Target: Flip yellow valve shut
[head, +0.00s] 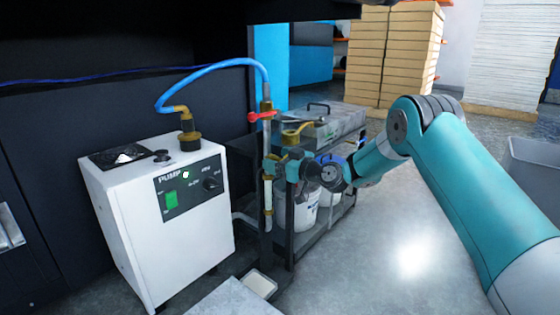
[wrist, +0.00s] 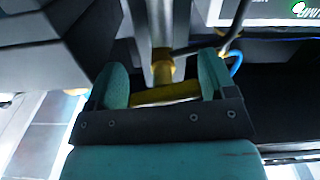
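The yellow valve (wrist: 162,70) sits on a grey pipe in the wrist view. Its yellow handle (wrist: 165,94) lies crosswise between the two teal fingers of my gripper (wrist: 163,82). The fingers stand wide apart, one at each end of the handle; whether they touch it I cannot tell. In the head view my gripper (head: 280,167) is at the upright pipe beside the pump, at a brass-yellow fitting (head: 268,166) below a red lever (head: 262,116). My gripper partly hides the fitting there.
A white pump box (head: 160,230) stands at the left, with a blue hose (head: 215,66) arching to the pipe top. A dark metal cart (head: 335,160) with a grey case (head: 330,122) and white buckets (head: 306,212) stands behind my gripper.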

